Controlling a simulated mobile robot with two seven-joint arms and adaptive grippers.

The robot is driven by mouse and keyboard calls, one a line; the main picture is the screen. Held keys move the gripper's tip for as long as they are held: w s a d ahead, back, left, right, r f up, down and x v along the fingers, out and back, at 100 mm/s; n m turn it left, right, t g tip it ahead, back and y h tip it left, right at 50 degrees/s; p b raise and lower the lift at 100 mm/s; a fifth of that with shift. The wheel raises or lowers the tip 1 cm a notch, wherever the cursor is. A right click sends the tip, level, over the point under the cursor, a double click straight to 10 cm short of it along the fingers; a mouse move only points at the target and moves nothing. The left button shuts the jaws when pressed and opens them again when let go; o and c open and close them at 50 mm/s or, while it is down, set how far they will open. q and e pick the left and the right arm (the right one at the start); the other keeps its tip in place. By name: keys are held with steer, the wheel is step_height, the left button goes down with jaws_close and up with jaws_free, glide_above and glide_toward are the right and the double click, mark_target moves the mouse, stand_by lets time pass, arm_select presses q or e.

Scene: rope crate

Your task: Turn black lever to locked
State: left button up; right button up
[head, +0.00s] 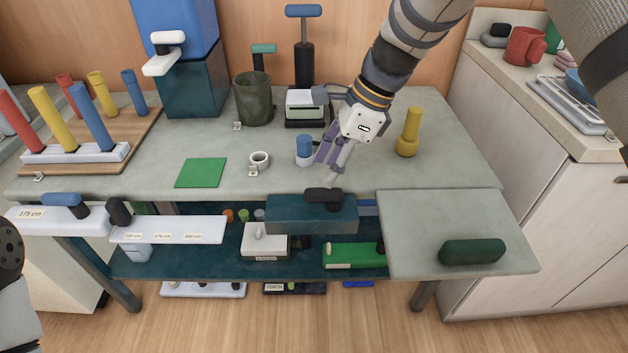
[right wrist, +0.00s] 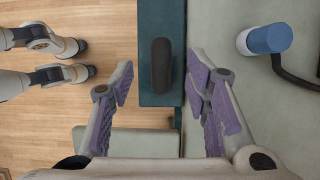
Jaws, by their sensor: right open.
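A black lever (head: 323,195) sits on top of a teal block (head: 290,215) at the table's front edge, and no lock marking is readable there. In the right wrist view the lever (right wrist: 161,65) lies lengthwise along the teal block (right wrist: 158,15), ahead of and between the two fingers. My right gripper (head: 336,172) comes down from the upper right, just above and behind the lever. In the right wrist view its purple-padded fingers (right wrist: 161,85) are spread, with nothing between the pads.
A blue-and-white cylinder (head: 304,148) stands close to the right gripper. A yellow knob (head: 408,135) is to its right. A side board (head: 450,215) with a dark green handle (head: 472,251) juts out at right. A green mat (head: 201,172) lies left on the table.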

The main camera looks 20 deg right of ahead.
mark_target(315, 190)
steer(key=x, duration=0.6)
steer(key=shift+a+f, duration=0.1)
steer(key=shift+f, duration=0.1)
steer(key=shift+w, duration=0.1)
jaws_close()
